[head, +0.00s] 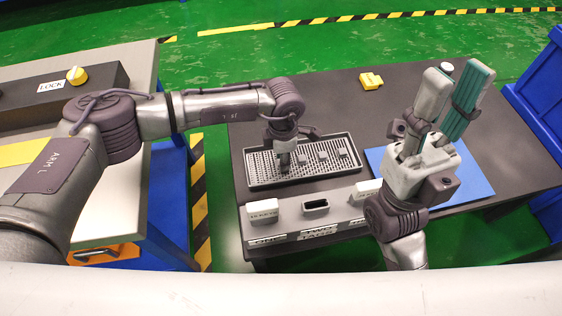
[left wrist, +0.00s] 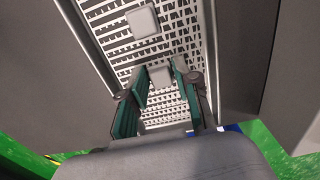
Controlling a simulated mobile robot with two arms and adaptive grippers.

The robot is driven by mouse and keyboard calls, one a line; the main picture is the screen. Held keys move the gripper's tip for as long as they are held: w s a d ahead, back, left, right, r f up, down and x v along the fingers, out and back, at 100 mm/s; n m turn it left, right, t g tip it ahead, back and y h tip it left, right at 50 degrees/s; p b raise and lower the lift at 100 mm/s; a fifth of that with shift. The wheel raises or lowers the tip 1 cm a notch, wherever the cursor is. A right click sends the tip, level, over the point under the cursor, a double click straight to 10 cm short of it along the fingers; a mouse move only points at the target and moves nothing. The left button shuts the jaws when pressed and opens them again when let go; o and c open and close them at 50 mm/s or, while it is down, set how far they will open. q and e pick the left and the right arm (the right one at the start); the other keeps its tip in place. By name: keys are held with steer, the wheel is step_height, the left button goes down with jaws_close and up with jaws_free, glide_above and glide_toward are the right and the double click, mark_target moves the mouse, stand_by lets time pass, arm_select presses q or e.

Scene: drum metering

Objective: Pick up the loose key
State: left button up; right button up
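Small pale grey blocks lie on the perforated tray (head: 253,183); one block (head: 342,153) is near its right end. I cannot tell for sure which thing is the loose key. My left gripper (head: 284,165) points down over the left-middle of the tray. In the left wrist view its green-padded fingers (left wrist: 161,82) are apart, with a pale block (left wrist: 160,72) between or just beyond the tips. I see no clear contact. Another block (left wrist: 143,20) lies farther along the tray. My right gripper (head: 457,78) is open, empty and points up over the blue mat (head: 475,190).
A grey labelled console (head: 285,229) with an empty socket (head: 316,206) stands in front of the tray. A yellow piece (head: 370,80) lies at the table's back. A LOCK box with a yellow knob (head: 76,75) is on the left bench. Blue bins stand at right.

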arm_select(q)
steer(key=shift+c, duration=1)
steer(key=shift+r, duration=0.1)
